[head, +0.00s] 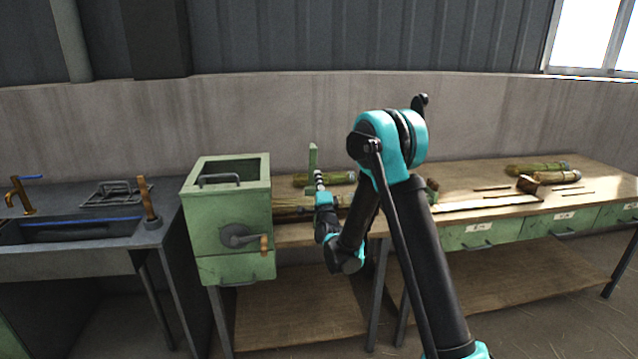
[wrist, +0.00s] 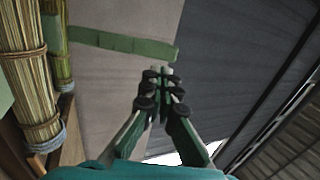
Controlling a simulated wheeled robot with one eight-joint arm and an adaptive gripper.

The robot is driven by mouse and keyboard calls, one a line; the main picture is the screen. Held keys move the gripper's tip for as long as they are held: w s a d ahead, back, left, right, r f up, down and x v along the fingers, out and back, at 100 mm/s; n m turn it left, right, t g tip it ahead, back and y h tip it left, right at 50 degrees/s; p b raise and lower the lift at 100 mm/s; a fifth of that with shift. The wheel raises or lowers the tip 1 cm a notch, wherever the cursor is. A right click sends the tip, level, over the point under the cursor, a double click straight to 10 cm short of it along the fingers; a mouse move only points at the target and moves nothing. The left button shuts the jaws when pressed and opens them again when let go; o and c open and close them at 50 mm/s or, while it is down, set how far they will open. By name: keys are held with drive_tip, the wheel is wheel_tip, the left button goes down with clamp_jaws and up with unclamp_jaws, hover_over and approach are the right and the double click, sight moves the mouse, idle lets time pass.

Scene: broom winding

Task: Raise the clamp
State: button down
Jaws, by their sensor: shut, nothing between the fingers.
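A narrow green upright bar (head: 312,157), which looks like the clamp, stands above the wooden bench just right of the green machine box. In the wrist view the green bar (wrist: 112,42) lies across the upper left, its end close to my fingertips. My gripper (head: 319,178) is at the bar's lower part in the head view; whether it touches cannot be told. In the wrist view my gripper (wrist: 160,76) has its fingertips together with nothing between them. The clamp's base is hidden behind my gripper and arm in the head view.
The green box (head: 229,212) with a wooden-handled crank (head: 243,239) stands left of my gripper. Tied straw bundles (wrist: 28,80) lie beside the clamp. More bundles (head: 536,169) lie on the right of the bench (head: 470,190). A sink (head: 80,228) is at the far left.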

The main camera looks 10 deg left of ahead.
sight(313, 154)
drive_tip(key=x, duration=0.9)
drive_tip(key=shift+w+a, duration=0.1)
drive_tip(key=shift+w+a+r+g+h, duration=0.15)
drive_tip(key=shift+w+r+g, duration=0.25)
drive_tip(key=shift+w, duration=0.15)
drive_tip(key=shift+w+a+r+g+h, duration=0.15)
drive_tip(key=shift+w+r+g, duration=0.1)
drive_tip(key=shift+w+g, duration=0.25)
drive_tip(key=x, duration=0.4)
drive_tip(key=shift+w+r, duration=0.2)
drive_tip(key=shift+r, duration=0.05)
drive_tip(key=shift+x, duration=1.1)
drive_tip(key=shift+f, duration=0.15)
